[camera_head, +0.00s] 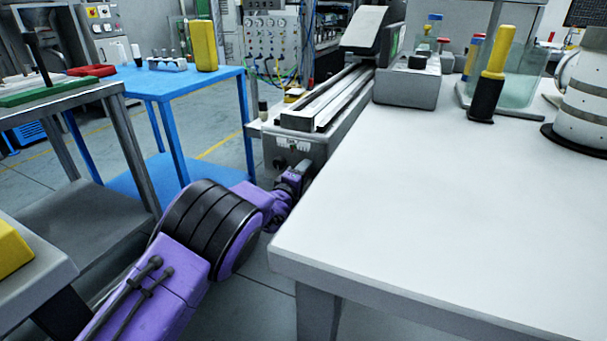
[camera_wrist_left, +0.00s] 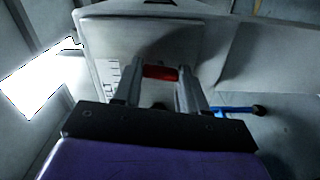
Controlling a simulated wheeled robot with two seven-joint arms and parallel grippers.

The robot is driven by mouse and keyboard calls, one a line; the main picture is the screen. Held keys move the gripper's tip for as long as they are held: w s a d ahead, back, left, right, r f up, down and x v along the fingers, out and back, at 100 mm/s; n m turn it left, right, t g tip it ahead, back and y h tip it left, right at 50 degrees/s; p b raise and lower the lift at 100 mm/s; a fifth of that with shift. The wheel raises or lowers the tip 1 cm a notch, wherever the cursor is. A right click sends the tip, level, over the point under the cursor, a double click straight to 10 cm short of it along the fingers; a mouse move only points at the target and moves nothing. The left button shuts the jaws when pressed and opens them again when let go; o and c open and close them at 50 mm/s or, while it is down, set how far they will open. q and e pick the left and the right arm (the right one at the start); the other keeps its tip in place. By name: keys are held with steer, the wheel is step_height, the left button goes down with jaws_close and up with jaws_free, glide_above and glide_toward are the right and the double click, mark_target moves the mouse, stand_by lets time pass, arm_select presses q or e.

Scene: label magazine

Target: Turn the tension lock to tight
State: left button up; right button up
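My left gripper (camera_head: 297,176) reaches down beside the front end of the grey label machine (camera_head: 320,147), left of the white table. In the left wrist view its two fingers (camera_wrist_left: 160,75) stand apart with a red piece (camera_wrist_left: 160,72) filling the gap between their tips. They look shut on it, against the grey end of the machine. This red piece looks like the tension lock's handle; its base and any pointer are hidden. Scale marks (camera_wrist_left: 113,75) show left of the fingers. My right gripper is in neither view.
A blue lever with a black knob (camera_wrist_left: 258,110) sticks out right of the fingers. A dark knob (camera_head: 279,163) sits on the machine's front. The white table (camera_head: 430,210) stands close on the right. A blue table (camera_head: 165,82) stands left. Open floor lies between.

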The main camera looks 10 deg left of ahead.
arm_select(q)
steer(key=shift+c, duration=0.4)
steer(key=shift+m, duration=0.3)
steer(key=shift+f+m+p, duration=0.1)
steer(key=shift+m+p, duration=0.7)
steer(key=shift+m, duration=6.6)
steer(key=o, duration=1.1)
steer(key=shift+c, duration=0.2)
